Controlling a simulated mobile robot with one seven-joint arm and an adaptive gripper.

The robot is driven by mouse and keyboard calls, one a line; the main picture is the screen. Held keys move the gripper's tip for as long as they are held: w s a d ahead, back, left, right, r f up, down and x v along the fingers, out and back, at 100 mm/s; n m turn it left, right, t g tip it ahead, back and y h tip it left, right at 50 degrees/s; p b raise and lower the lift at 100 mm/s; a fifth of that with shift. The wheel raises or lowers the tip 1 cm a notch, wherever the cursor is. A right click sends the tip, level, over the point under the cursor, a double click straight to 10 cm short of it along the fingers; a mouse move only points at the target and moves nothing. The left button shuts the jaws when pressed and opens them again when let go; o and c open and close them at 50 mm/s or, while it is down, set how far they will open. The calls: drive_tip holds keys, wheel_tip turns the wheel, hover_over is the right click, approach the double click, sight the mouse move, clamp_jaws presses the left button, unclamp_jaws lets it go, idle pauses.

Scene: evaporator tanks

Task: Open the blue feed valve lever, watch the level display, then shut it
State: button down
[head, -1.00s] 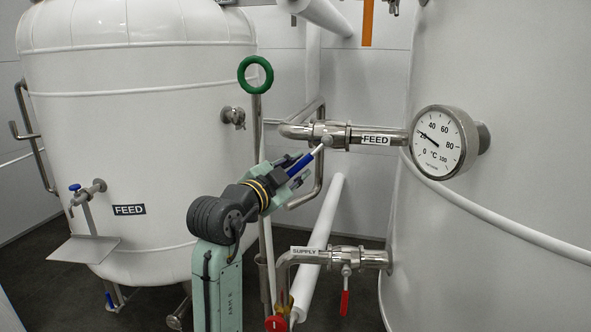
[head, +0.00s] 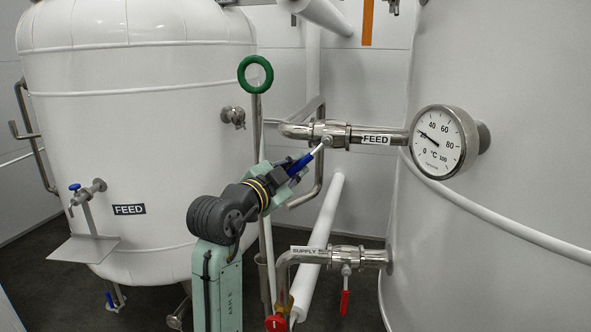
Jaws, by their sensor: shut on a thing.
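The feed valve (head: 327,134) sits on the upper steel pipe marked FEED (head: 376,139), which runs into the right tank. Its blue lever (head: 300,164) slants down and left from the valve body. My gripper (head: 297,170) is shut on the blue lever, around its lower part. The fingers are partly hidden behind the lever and each other. No level display is recognisable; a round dial (head: 440,141) marked °C, with its needle between 20 and 40, is on the right tank.
A supply valve with a red lever (head: 344,301) hangs on the lower pipe. A green ring handle (head: 255,74) stands on a rod above my arm. A white pipe (head: 318,248) slants behind my gripper. The left tank has a small blue-handled tap (head: 75,187).

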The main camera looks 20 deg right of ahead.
drive_tip(key=shift+d+f, duration=0.1)
drive_tip(key=s+d+f+n+t+b, duration=0.2)
drive_tip(key=d+n, duration=0.3)
drive_tip(key=n, duration=0.4)
drive_tip(key=shift+s+f+n+t, duration=0.25)
drive_tip(key=shift+s+n+t, duration=0.05)
drive_tip(key=shift+s, duration=0.45)
drive_tip(key=shift+d, duration=0.1)
drive_tip(key=c, duration=1.6)
unclamp_jaws()
drive_tip(key=v, duration=1.2)
drive_tip(key=shift+f, duration=0.2)
